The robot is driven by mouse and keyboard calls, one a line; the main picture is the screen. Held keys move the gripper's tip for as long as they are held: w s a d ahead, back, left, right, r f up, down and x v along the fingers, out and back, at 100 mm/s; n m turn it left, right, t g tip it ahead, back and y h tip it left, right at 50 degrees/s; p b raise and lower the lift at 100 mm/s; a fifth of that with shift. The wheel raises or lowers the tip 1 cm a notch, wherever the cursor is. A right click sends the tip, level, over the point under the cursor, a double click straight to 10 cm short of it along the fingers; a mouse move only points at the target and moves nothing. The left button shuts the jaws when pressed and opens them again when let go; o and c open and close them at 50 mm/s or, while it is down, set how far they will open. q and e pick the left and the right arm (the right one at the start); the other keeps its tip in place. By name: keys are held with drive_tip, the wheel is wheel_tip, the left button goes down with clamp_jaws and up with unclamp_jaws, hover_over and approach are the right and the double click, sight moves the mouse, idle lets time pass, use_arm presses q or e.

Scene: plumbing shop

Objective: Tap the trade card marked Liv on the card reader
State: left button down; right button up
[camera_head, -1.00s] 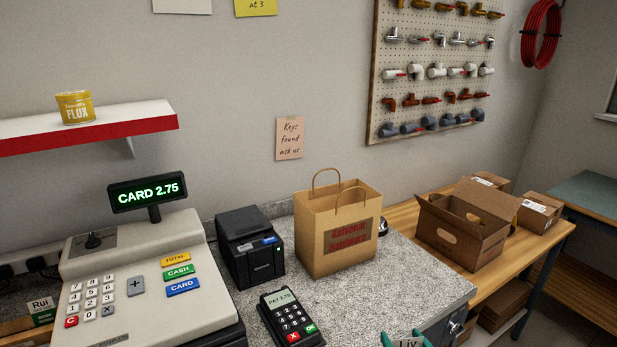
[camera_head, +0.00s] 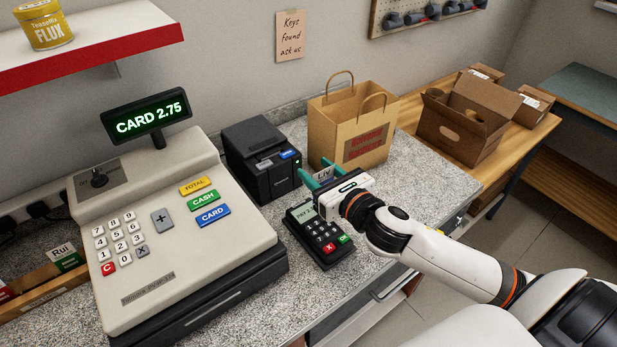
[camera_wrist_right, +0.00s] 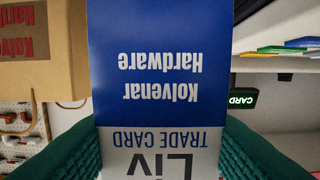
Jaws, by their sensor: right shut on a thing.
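My right gripper (camera_head: 319,180) is shut on the trade card marked Liv (camera_head: 323,174), with its teal fingers either side of it. In the right wrist view the card (camera_wrist_right: 155,65) fills the middle, blue and white, its print upside down, between the green fingers (camera_wrist_right: 160,150). The black card reader (camera_head: 318,238) lies on the counter, its screen reading PAY with the rest partly hidden. The gripper and card are over the reader's far end; I cannot tell whether the card touches it. My left gripper is not in view.
The cash register (camera_head: 165,235) stands left of the reader, its display (camera_head: 150,117) showing CARD 2.75. A black printer (camera_head: 262,160) and a paper bag (camera_head: 345,135) stand behind the gripper. A Rui card (camera_head: 65,257) is at the far left.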

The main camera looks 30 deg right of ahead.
drive_tip(key=shift+w+a, duration=0.15)
drive_tip(key=shift+w, duration=0.15)
drive_tip(key=shift+w+a+f, duration=0.1)
drive_tip(key=shift+w+a, duration=0.05)
drive_tip(key=shift+w, duration=0.05)
drive_tip(key=b, duration=0.7)
hover_over(303, 208)
wheel_tip(303, 208, down, 7)
drive_tip(key=shift+r, duration=0.1)
drive_tip(key=shift+f+b, duration=0.5)
drive_tip(key=shift+f, duration=0.4)
drive_tip(key=shift+f+b, duration=0.45)
drive_tip(key=shift+f, duration=0.25)
drive_tip(key=shift+r+p, duration=1.05)
drive_tip(key=shift+p, duration=0.1)
